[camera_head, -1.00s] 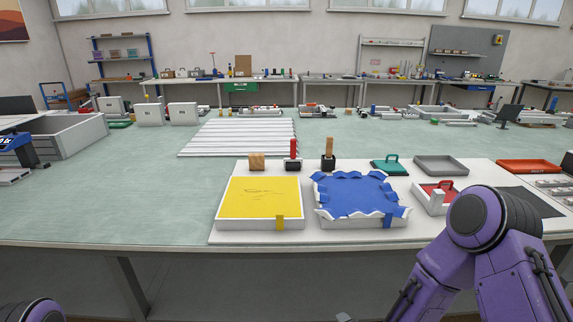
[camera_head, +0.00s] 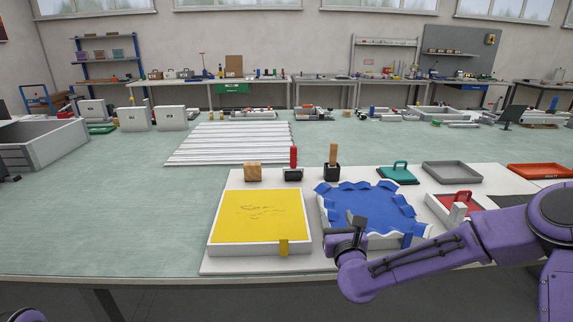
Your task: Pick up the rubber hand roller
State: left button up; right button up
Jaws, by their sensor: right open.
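Two upright-handled tools stand at the back of the white board. One has a red handle (camera_head: 293,157) over a dark base. The other has a wooden handle (camera_head: 333,153) over a black block (camera_head: 332,172). I cannot tell for certain which is the rubber hand roller. My right gripper (camera_head: 347,232) is open and empty, in front of the blue-covered frame, overlapping its front left corner in the picture. It is well short of both handles. My left gripper is out of view.
A yellow-topped frame (camera_head: 259,215) and a blue-covered frame (camera_head: 369,206) lie on the white board (camera_head: 213,268).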

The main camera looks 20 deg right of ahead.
aim_at(295, 174)
jog(key=i, duration=1.1)
